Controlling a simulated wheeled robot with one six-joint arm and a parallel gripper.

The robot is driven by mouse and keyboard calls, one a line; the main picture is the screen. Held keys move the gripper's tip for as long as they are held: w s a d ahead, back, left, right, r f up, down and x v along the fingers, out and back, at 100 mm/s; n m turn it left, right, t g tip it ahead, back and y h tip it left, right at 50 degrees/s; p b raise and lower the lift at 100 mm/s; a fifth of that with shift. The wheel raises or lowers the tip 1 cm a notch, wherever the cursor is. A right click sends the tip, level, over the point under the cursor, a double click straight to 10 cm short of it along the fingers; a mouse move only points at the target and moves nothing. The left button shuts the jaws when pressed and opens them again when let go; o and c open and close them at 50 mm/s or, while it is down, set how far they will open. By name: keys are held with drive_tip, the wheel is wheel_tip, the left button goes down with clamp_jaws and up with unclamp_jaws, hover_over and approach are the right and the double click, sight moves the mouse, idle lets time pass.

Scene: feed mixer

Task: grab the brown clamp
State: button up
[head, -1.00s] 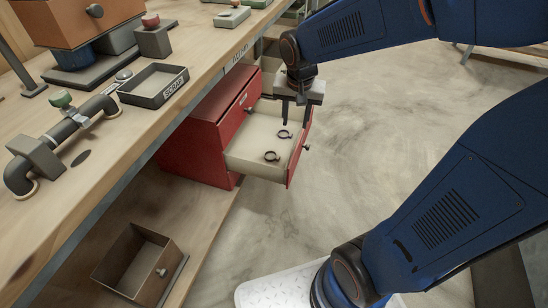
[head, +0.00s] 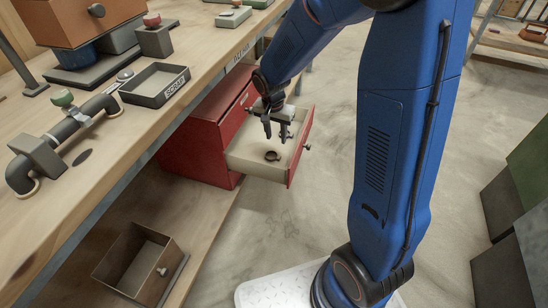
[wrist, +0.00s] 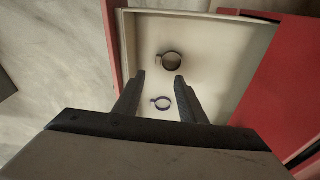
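Two ring-shaped clamps lie in the open drawer (head: 240,158). The larger, dark brown-looking clamp (wrist: 170,61) lies just beyond my fingertips in the wrist view; it also shows in the head view (head: 272,156), on the near side of the drawer. The smaller, dark greyish clamp (wrist: 160,103) shows between my fingers in the wrist view and is hidden by my gripper in the head view. My gripper (head: 276,137) points down over the drawer. Its fingers (wrist: 160,76) are apart with nothing held. How high the fingertips are above the drawer floor I cannot tell.
The red cabinet (head: 195,147) stands under the workbench (head: 130,165), whose edge runs close to my arm. The drawer walls surround the clamps. A SCRAP tray (head: 137,96) and a pipe assembly (head: 68,130) are on the bench. An open brown box (head: 125,278) sits on the lower shelf.

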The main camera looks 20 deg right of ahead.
hover_over(278, 157)
drive_tip(key=f, duration=0.6)
drive_tip(key=shift+s+a+f, duration=0.25)
drive_tip(key=shift+s+a, duration=0.1)
drive_tip(key=shift+w+d+f, duration=0.1)
drive_tip(key=shift+f, duration=1.25)
drive_tip(key=shift+w+d+f, duration=0.1)
drive_tip(key=shift+f, duration=1.2)
clamp_jaws()
